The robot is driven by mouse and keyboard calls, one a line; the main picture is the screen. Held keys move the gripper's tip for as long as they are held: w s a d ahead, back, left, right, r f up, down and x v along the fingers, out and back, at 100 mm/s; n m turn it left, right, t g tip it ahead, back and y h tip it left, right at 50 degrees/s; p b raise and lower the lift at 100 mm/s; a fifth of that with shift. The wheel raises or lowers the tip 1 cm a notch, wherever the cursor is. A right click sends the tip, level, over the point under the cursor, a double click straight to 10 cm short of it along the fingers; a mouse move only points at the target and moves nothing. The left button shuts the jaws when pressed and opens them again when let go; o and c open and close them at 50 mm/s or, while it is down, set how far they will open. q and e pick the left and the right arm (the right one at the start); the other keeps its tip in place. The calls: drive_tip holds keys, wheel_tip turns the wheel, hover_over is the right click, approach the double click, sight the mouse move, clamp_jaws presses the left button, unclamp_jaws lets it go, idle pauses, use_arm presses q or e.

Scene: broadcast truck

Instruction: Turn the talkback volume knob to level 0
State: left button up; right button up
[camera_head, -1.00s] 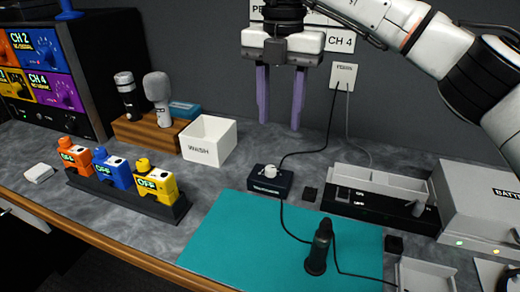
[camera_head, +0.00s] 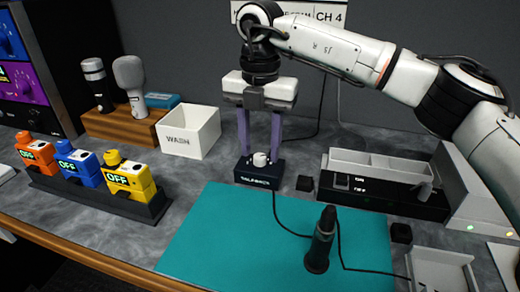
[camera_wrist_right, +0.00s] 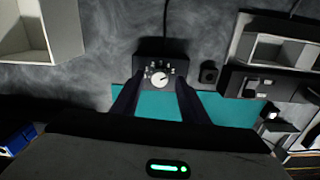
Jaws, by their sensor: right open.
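The talkback box (camera_head: 259,176) is a small black box on the grey counter at the back edge of the teal mat. Its white volume knob (camera_head: 260,159) is on top. The knob also shows in the right wrist view (camera_wrist_right: 159,80), with a dial of small marks around it; the level it points to is too small to read. My right gripper (camera_head: 260,152) points down over the box, open, with its purple fingers on either side of the knob and apart from it. My left gripper is not in view.
A teal mat (camera_head: 222,240) holds a standing dark microphone (camera_head: 320,240) with a cable. A small black block (camera_head: 304,183) and a switch panel (camera_head: 385,192) are at right.

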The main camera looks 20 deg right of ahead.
drive_tip(key=shift+f, duration=0.55)
clamp_jaws()
